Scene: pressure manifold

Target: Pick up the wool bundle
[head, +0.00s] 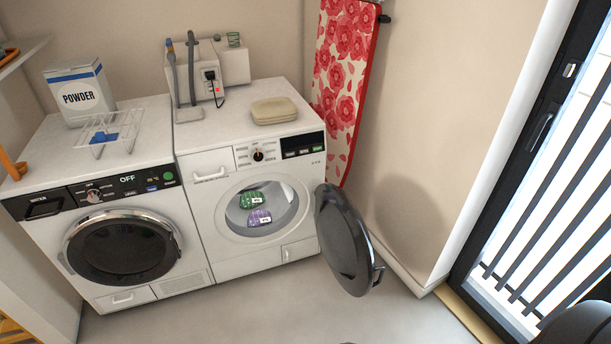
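Two small bundles lie inside the open drum of the right-hand machine. One is a green bundle (250,199) and the other, just below it, is a purple bundle (259,217). Each carries a small white label, too small to read here, so I cannot tell which one is the wool bundle. The round door (344,240) of this white machine (215,215) stands swung open to the right. Neither of my grippers is in view.
The left machine's dark door (125,250) is shut. On top stand a powder box (80,92), a wire rack (108,128), a grey-white device (205,75) and a beige soap-like block (273,110). An ironing board (342,75) hangs behind. The floor (240,315) in front is clear.

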